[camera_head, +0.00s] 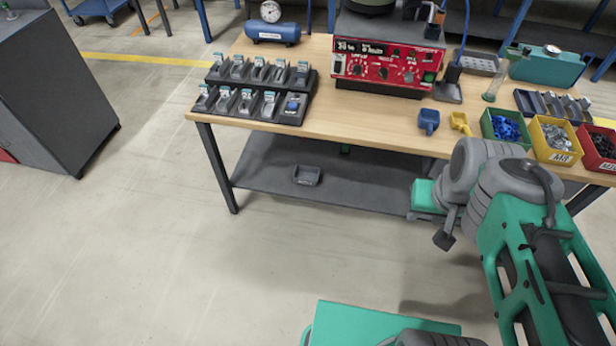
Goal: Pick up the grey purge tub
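A small grey open tub (307,176) with pale lettering on its front sits on the dark lower shelf (265,172) of the workbench, left of the shelf's middle. It stands upright and apart from other things. My gripper (445,238) is at the right, in front of the bench and well to the right of the tub. My arm partly hides it, and I cannot tell how its fingers stand.
The wooden benchtop (340,120) overhangs the shelf and carries a red control box (388,68), a rack of small devices (258,92), a blue scoop (429,121), a yellow scoop (460,122) and coloured part bins (553,141). A bench leg (217,168) stands left of the shelf. The floor in front is clear.

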